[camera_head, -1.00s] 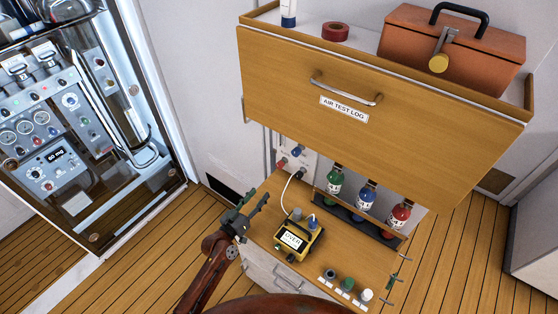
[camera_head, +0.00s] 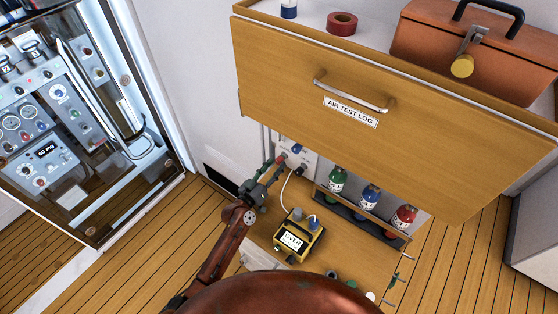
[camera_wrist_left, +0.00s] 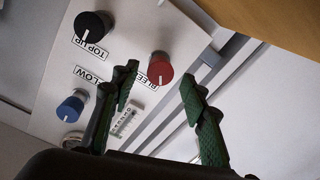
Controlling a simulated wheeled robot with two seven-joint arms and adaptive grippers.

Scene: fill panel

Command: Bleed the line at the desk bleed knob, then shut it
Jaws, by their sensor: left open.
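The red bleed knob (camera_wrist_left: 159,68) is on a pale wall panel (camera_wrist_left: 50,90), beside a partly covered label reading "BLEE". A white line marks its face. In the head view the panel (camera_head: 311,160) is above the back of the desk, under the drawer. My left gripper (camera_wrist_left: 160,76) is open. In the wrist view its two green-black fingers appear on either side of the red knob, with gaps showing; contact is not visible. In the head view the left gripper (camera_head: 273,170) is at the panel's left side and partly hides that area. My right gripper is not in view.
A black TOP UP knob (camera_wrist_left: 92,26) and a blue FLOW knob (camera_wrist_left: 70,108) share the panel. The wooden drawer (camera_head: 390,115) overhangs the desk. A yellow meter (camera_head: 300,236) with a white hose and a rack of bottles (camera_head: 369,197) stand below.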

